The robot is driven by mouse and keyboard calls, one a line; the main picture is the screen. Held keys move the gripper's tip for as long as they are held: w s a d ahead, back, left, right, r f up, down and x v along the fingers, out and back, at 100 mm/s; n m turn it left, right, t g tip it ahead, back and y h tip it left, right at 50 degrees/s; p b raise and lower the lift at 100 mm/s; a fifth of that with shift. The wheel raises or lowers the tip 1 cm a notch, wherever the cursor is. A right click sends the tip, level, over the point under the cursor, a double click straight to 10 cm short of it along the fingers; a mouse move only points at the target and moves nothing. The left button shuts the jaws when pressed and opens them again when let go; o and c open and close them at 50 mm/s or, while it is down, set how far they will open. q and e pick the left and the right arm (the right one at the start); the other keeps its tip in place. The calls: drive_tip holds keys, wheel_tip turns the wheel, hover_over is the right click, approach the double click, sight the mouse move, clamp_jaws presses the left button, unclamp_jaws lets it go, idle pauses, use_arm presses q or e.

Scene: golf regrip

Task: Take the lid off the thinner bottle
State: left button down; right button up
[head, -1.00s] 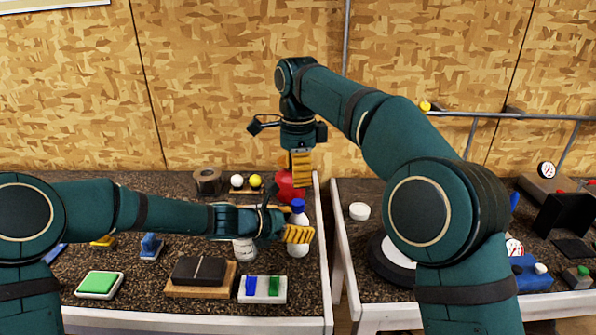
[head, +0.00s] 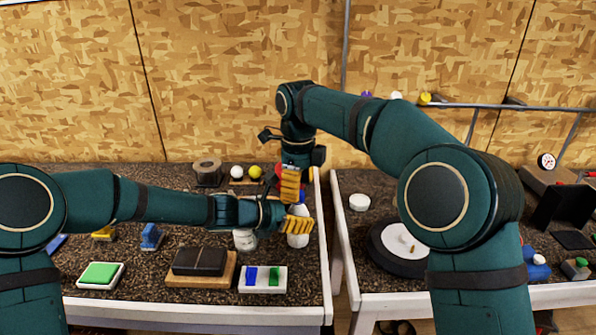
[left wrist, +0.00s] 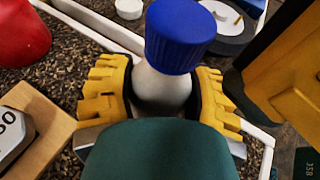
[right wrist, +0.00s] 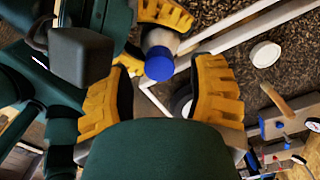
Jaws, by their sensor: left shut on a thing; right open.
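The thinner bottle (head: 298,240) is white and stands upright near the right edge of the left table. Its blue lid (left wrist: 182,36) is on it, and also shows in the right wrist view (right wrist: 159,65). My left gripper (head: 294,226) is shut around the bottle's body below the lid, one yellow finger on each side in the left wrist view. My right gripper (head: 290,186) is open and points down above the bottle. In the right wrist view the lid shows between and beyond its fingers, apart from both. A second white bottle (head: 244,240) is partly hidden behind my left gripper.
A white switch block with blue and green parts (head: 262,280) and a dark block on a wooden board (head: 201,263) lie in front. A red object (left wrist: 22,36) is behind the bottle. A gap separates the right table, with its white disc (head: 359,202).

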drive_tip(key=shift+f, duration=1)
clamp_jaws()
